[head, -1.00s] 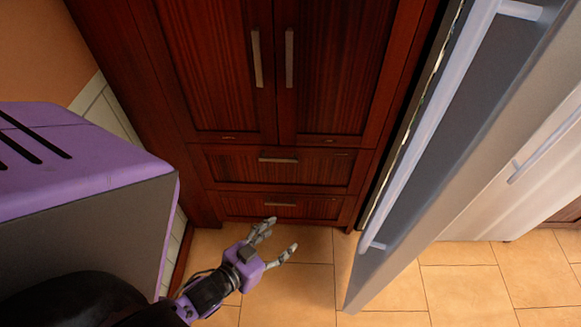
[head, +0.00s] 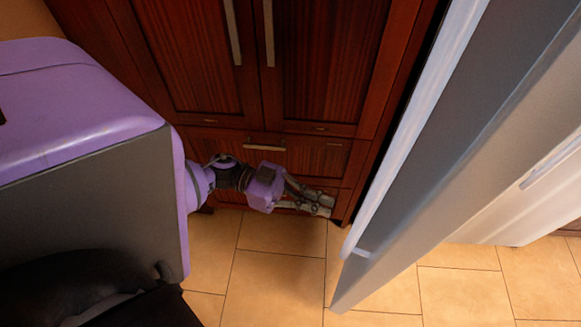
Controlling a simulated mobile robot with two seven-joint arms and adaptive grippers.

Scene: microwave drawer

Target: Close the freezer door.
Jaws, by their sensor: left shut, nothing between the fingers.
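The freezer door (head: 459,150) is the tall grey panel on the right of the head view. It stands swung open, its lower corner out over the floor. My left gripper (head: 322,207) is shut and empty, in front of the lower drawers and left of the door's lower end. Its fingers point right toward the door, with a small gap in the picture. My right gripper is not in view.
A dark wood cabinet (head: 330,60) with doors and drawers stands behind my left gripper. A paler appliance front with another handle (head: 551,162) lies right of the door. The tiled floor (head: 275,275) below is clear.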

